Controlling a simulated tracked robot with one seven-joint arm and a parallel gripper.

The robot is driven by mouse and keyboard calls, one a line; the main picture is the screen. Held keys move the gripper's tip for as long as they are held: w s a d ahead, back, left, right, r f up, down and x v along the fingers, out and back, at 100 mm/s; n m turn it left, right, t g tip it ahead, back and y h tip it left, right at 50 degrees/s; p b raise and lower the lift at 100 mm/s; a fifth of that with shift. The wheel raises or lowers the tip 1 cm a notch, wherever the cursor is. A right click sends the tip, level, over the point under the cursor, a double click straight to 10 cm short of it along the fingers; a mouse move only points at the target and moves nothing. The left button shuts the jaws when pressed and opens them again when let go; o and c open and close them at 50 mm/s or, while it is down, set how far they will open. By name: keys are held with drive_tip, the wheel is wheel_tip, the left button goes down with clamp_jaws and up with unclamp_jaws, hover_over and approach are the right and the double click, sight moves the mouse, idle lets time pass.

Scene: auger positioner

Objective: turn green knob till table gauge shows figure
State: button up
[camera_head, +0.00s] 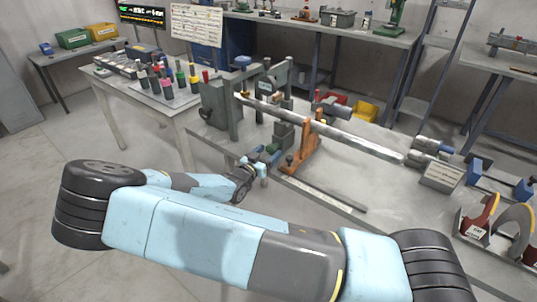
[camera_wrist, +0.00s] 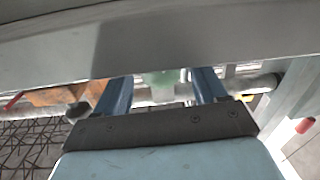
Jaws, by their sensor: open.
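My gripper (camera_head: 265,156) is at the near edge of the workbench (camera_head: 335,190), beside the machine. In the wrist view my gripper (camera_wrist: 164,80) has its two blue fingers apart. A pale green part, apparently the green knob (camera_wrist: 160,84), shows between them. I cannot tell whether the fingers touch it. In the head view only a small green patch of the knob (camera_head: 271,148) shows at the fingers. A grey plate across the top of the wrist view hides part of the scene. I cannot make out the table gauge or any reading on it.
A long metal shaft (camera_head: 365,145) runs across the workbench past an orange bracket (camera_head: 301,148). A grey upright (camera_head: 218,108) stands left of my gripper. A side table (camera_head: 172,107) holds several coloured-top tools. A dark display (camera_head: 141,13) with lit text hangs behind.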

drive_tip(key=shift+c, duration=0.2)
drive_tip(key=c, duration=0.9)
drive_tip(key=shift+d, duration=0.25)
drive_tip(key=shift+c, duration=0.6)
drive_tip(key=shift+a, duration=0.15)
drive_tip(key=shift+m, duration=0.4)
drive_tip(key=m, duration=0.3)
drive_tip(key=shift+a+m, duration=0.1)
drive_tip(key=shift+m, duration=0.2)
drive_tip(key=shift+f+m, duration=0.1)
drive_tip(key=shift+m, duration=1.8)
